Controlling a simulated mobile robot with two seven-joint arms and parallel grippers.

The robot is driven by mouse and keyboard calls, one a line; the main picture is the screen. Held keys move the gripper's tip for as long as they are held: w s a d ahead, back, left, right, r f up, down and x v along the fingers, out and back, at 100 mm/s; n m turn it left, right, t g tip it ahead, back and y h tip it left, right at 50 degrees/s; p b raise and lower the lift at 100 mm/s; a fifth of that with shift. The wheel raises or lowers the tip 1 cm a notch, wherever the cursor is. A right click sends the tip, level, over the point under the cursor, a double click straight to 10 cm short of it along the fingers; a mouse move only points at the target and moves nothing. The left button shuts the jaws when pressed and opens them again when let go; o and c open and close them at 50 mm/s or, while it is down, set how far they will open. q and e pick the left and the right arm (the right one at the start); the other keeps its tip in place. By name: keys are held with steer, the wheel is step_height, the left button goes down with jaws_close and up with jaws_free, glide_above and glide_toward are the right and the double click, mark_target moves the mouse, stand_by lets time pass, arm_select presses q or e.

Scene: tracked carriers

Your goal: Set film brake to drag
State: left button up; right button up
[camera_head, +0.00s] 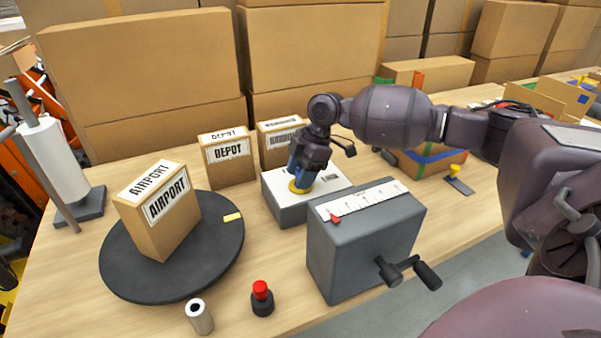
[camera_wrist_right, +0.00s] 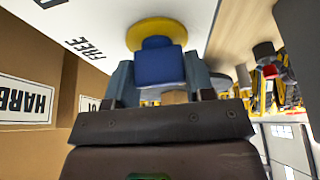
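The film brake (camera_head: 283,205) is a grey box with a white top on the table. In the right wrist view its white top (camera_wrist_right: 200,22) carries the word FREE and part of another label at the upper left edge. A knob with a yellow round base (camera_head: 299,188) and a blue grip block (camera_wrist_right: 160,67) is on it. My right gripper (camera_head: 303,172) reaches down over the knob. Its two fingers (camera_wrist_right: 160,75) press on either side of the blue block, with no clear gap. Which label the knob points at cannot be told. My left gripper is out of view.
A grey crank box (camera_head: 350,250) with a scale and red pointer stands in front. A black turntable (camera_head: 130,285) carries an AIRPORT carton (camera_head: 160,215). A DEPOT carton (camera_head: 229,160) and another carton stand behind. A red button (camera_head: 261,290) and small roll (camera_head: 200,318) are near the front edge.

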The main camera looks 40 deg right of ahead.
steer(key=shift+c, duration=1.3)
steer(key=shift+r+m+p, duration=0.2)
steer(key=shift+m+p, duration=0.1)
steer(key=shift+p, duration=0.15)
steer(key=shift+r+m+t+p, duration=0.25)
steer(key=shift+m+t+p, duration=0.25)
steer(key=shift+m+p, duration=0.55)
steer(key=m+p, duration=0.2)
steer(key=p, duration=0.1)
steer(key=shift+t+h, duration=0.4)
steer(key=m+p, duration=0.2)
steer(key=p, duration=0.1)
steer(key=shift+f+t+h, duration=0.1)
steer(key=shift+t+h, duration=0.2)
steer(key=shift+f+m+p, duration=0.2)
steer(key=shift+m+p, duration=0.65)
steer(key=shift+p, duration=0.25)
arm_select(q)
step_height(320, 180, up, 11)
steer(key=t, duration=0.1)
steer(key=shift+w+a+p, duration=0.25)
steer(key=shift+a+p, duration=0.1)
arm_select(e)
steer(key=shift+f+m+h, duration=0.2)
steer(key=shift+m+h, duration=0.1)
steer(key=shift+m, duration=0.1)
